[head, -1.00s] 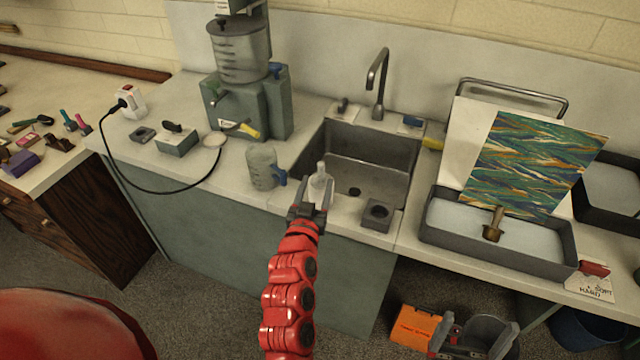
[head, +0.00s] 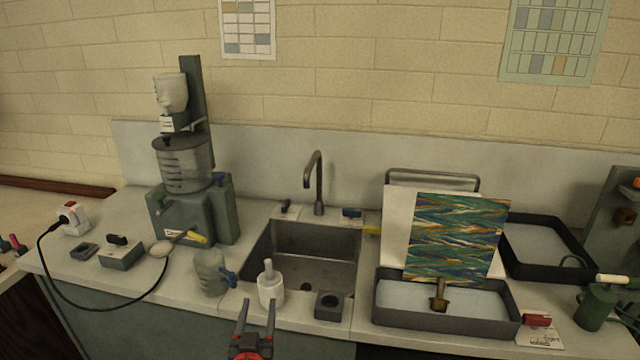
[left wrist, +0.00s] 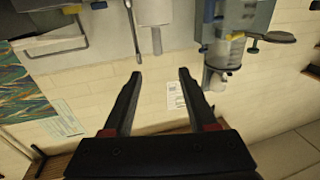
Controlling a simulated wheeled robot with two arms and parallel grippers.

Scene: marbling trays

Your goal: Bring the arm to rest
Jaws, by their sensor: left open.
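My left gripper (head: 257,303) is at the bottom of the head view, in front of the counter edge. Its two dark fingers are spread and point up in the picture, with nothing between them. In the left wrist view the open fingers (left wrist: 160,74) are also empty. A white bottle with a narrow tip (head: 270,287) stands upright on the counter in front of the sink, beyond the fingers and apart from them. My right gripper is not in view.
A clear jug with a blue handle (head: 210,272) and a dark square block (head: 329,305) flank the bottle. Behind are the sink (head: 300,270) and tap (head: 317,185). A dark tray (head: 450,321) with a marbled sheet (head: 456,237) is at right, a green machine (head: 192,210) at left.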

